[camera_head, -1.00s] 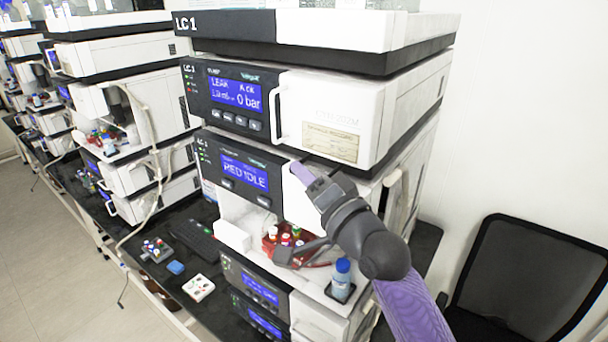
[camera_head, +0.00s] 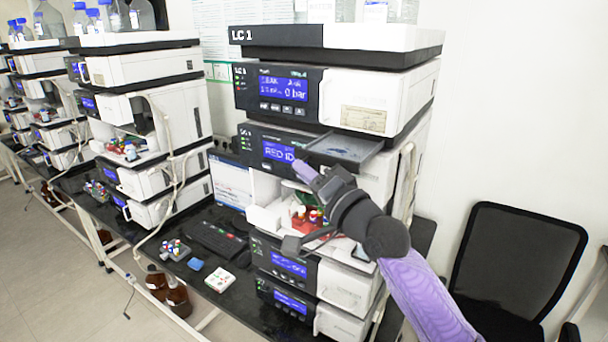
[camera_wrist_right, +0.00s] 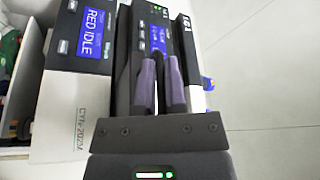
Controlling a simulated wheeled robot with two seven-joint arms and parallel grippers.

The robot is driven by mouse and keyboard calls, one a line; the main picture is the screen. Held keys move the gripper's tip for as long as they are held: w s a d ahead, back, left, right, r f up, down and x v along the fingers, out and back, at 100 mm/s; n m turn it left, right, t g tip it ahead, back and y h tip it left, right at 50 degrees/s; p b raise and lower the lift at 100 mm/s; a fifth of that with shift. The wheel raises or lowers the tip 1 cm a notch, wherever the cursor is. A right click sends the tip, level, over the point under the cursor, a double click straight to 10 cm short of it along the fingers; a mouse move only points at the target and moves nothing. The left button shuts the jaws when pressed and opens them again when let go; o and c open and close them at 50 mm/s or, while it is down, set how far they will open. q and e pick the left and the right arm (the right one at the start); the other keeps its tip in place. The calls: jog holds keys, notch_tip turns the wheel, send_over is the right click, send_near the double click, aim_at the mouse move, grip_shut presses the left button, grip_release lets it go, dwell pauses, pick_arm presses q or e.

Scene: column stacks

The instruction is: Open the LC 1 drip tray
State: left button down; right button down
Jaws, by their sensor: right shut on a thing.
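The LC 1 drip tray (camera_head: 348,147) is a shallow grey tray standing out from the gap between the pump module (camera_head: 368,103) and the RED IDLE module (camera_head: 272,150) in the head view. My right gripper (camera_head: 305,172) is at the tray's front, its purple fingers shut on it. In the right wrist view the two fingers (camera_wrist_right: 161,62) are close together, upright in the picture; what lies between them is mostly hidden. The RED IDLE display (camera_wrist_right: 94,21) shows at the left there. My left gripper is not in view.
A compartment with red vial racks (camera_head: 307,222) lies below my right wrist. A hose (camera_head: 407,180) runs down the stack's right side. A black chair (camera_head: 520,265) stands at the right. Other stacks (camera_head: 155,110) stand at the left.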

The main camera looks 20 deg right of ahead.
jog(key=shift+d+r, duration=0.1)
jog(key=c, duration=0.7)
grip_release()
jog(key=shift+w, duration=0.1)
jog(key=b+v, duration=0.3)
jog(key=v, duration=0.7)
